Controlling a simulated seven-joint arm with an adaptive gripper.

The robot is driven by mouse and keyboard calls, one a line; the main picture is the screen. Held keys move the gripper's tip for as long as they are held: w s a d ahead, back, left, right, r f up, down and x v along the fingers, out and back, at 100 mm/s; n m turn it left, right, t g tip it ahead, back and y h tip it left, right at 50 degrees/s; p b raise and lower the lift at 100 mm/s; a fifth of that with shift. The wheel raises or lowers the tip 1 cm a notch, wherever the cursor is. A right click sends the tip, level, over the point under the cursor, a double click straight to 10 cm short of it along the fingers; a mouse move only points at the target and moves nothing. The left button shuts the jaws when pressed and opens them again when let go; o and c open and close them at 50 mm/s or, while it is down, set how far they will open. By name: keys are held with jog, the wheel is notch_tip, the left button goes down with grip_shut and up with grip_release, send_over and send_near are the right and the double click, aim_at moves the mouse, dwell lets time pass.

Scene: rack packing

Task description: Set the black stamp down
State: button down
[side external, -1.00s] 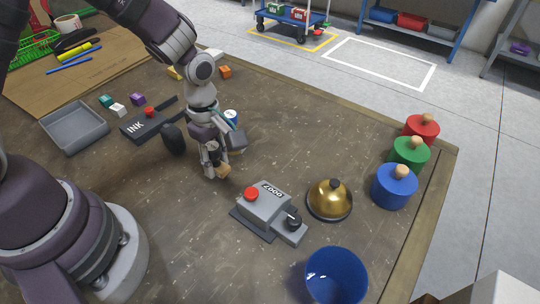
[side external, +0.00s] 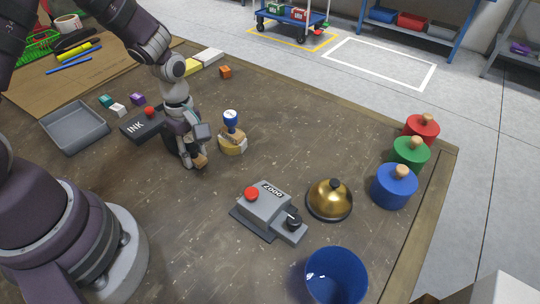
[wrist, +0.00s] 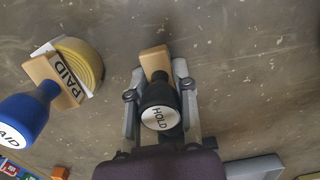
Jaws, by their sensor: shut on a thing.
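The black stamp, with a round black handle marked HOLD (wrist: 158,118) and a wooden base (wrist: 154,58), is between my gripper's fingers in the wrist view. My gripper (side external: 193,162) is shut on it, low over the table left of the blue stamp. The stamp's wooden base (side external: 200,161) shows at the fingertips; its handle is mostly hidden in the side view. I cannot tell whether the base touches the table. The blue PAID stamp (side external: 231,121) stands apart to the right, its handle also in the wrist view (wrist: 25,115).
The INK box (side external: 138,127) and grey tray (side external: 75,130) lie left of my gripper. The grey counter device (side external: 264,205), brass bell (side external: 329,200) and blue cup (side external: 336,276) are to the right. Bare table lies in front.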

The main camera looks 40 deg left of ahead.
aim_at(189, 139)
jog(key=shift+f, duration=0.1)
jog(key=c, duration=0.9)
grip_release()
jog(key=shift+m, duration=0.3)
notch_tip(189, 139, up, 13)
jog(key=shift+s+f, duration=0.1)
jog(key=s+d+r+m+t, duration=0.3)
jog(key=s+r+m+t, duration=0.2)
jog(key=m, duration=1.2)
notch_tip(189, 139, up, 3)
jog(key=shift+s+f+t, duration=0.1)
jog(key=shift+s+t, duration=0.2)
jog(key=shift+s, duration=0.9)
